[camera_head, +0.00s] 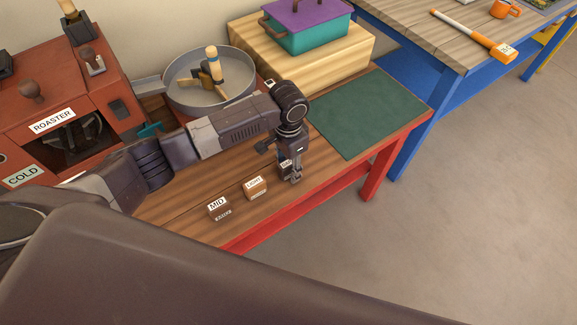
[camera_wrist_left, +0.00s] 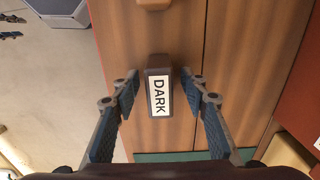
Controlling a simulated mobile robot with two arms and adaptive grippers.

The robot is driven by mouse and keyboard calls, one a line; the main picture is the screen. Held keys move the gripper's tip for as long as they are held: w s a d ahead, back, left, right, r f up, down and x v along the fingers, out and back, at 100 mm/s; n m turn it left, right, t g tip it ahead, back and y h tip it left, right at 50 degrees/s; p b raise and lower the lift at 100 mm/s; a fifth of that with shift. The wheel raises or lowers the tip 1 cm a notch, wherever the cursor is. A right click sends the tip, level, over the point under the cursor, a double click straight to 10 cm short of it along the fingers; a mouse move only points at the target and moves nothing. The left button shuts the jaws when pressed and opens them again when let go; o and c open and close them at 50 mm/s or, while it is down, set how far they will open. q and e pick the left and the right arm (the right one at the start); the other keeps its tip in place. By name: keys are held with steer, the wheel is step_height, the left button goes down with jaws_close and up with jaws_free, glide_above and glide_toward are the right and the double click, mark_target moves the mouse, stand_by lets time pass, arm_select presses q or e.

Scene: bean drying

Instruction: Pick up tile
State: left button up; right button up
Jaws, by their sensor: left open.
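Three small labelled tiles stand in a row on the wooden table. The MID tile (camera_head: 218,208) and the LIGHT tile (camera_head: 255,188) are clear of my gripper in the head view. My left gripper (camera_head: 291,177) points down over the dark tile, which it mostly hides there. In the left wrist view the dark brown DARK tile (camera_wrist_left: 159,92) sits between the two open fingers, with a gap on each side. My right gripper is not in view.
A red roaster (camera_head: 95,75) and a round grey pan (camera_head: 240,70) stand behind my left arm. A green mat (camera_head: 370,112) lies bare at the table's right end. A wooden block (camera_head: 345,58) bears a teal pot (camera_head: 310,35) with a purple lid.

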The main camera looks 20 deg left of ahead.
mark_target(288, 162)
arm_select(q)
jaws_close()
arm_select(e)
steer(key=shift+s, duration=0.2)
arm_select(q)
steer(key=shift+r, duration=0.1)
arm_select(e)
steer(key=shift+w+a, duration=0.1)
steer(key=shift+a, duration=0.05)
arm_select(q)
steer(key=shift+r, duration=0.55)
step_height(288, 162, up, 19)
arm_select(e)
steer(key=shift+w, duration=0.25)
arm_select(q)
steer(key=shift+f, duration=0.15)
